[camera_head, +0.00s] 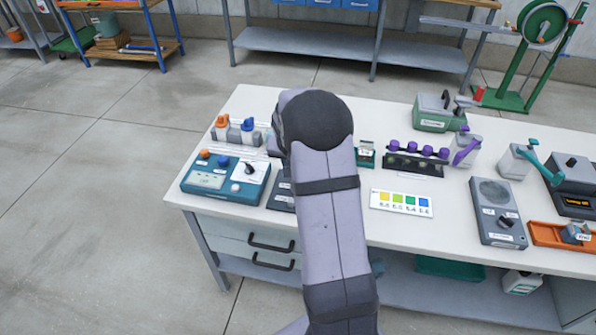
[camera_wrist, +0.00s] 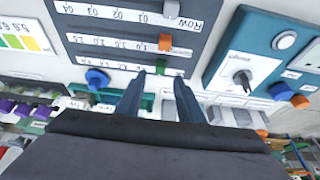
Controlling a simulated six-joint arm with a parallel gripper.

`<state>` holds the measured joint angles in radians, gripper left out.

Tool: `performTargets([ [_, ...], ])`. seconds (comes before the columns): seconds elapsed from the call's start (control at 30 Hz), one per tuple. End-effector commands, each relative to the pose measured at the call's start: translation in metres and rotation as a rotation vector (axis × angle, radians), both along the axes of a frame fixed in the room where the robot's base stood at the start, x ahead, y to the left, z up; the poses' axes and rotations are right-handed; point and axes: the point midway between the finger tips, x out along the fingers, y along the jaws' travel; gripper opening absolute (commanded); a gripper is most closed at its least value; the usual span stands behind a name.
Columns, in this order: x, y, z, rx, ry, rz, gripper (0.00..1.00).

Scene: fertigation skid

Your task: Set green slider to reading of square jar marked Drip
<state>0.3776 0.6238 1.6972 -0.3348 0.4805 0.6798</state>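The green slider (camera_wrist: 170,72) sits on the lowest of several scale rows of a dark grey panel (camera_wrist: 120,38) in the wrist view. My gripper (camera_wrist: 157,82) is open, its two fingertips on either side of the green slider's row end, with nothing clearly held. I cannot tell whether the fingers touch the slider. In the head view the panel (camera_head: 281,196) is mostly hidden by my arm, and the gripper is hidden too. Small jars with orange (camera_head: 222,121) and blue (camera_head: 248,125) tops stand behind the teal device. No label reading Drip is legible.
An orange slider (camera_wrist: 166,42) and a grey slider (camera_wrist: 171,9) share the panel. A teal device (camera_head: 226,180) with knobs stands left of it. A colour card (camera_head: 401,202) lies to the right, with a rack of purple-capped vials (camera_head: 416,160) behind it.

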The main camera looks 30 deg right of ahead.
Motion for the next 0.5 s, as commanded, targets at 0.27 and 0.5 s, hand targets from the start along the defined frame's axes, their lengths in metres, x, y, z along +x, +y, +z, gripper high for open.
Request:
performTargets([
  [0.27, 0.008, -0.009, -0.03, 0.0, 0.002, 0.001, 0.34],
  [0.5, 0.013, -0.012, -0.043, 0.0, 0.0, 0.0, 0.34],
])
